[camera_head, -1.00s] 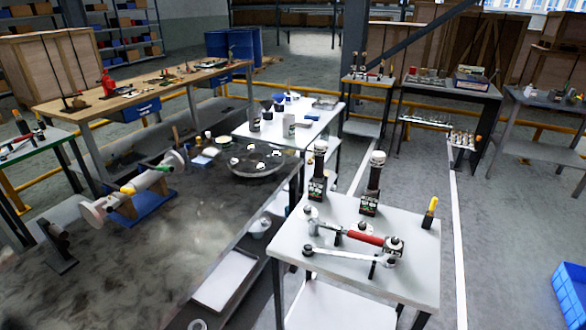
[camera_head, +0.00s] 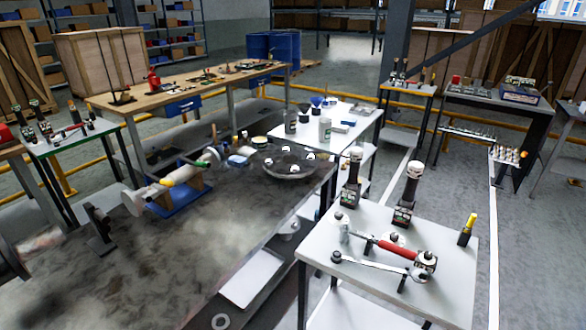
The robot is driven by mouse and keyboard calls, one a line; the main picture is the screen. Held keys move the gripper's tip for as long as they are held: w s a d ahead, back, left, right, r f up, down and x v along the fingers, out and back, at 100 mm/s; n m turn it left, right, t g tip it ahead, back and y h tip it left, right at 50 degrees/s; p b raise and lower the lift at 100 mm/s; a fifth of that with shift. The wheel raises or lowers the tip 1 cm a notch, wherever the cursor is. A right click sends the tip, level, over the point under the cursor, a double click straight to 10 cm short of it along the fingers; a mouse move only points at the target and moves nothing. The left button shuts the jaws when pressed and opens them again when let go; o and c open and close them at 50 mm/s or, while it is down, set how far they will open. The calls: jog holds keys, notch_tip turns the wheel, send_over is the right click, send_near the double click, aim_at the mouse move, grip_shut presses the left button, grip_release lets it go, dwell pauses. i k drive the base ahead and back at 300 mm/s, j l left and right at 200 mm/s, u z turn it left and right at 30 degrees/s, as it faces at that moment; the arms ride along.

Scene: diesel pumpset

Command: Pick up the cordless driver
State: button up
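Two upright dark tools with labelled block bases and pale round tops stand at the back of the white table in the right foreground. The left one (camera_head: 351,180) and the right one (camera_head: 407,195) look like cordless drivers, but I cannot tell for certain. Similar dark upright tools (camera_head: 40,118) stand on the green-edged table at the far left, small in view. My gripper is not in view.
The white table (camera_head: 330,285) also holds a red-handled tool (camera_head: 392,247), a long wrench (camera_head: 365,263) and a yellow-handled tool (camera_head: 468,228). Grey floor (camera_head: 530,270) is clear at right.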

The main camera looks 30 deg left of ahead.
aim_at(415, 170)
jog(key=i+z, duration=0.25)
jog(key=i, duration=0.4)
jog(key=i+z, duration=0.25)
jog(key=i, duration=0.45)
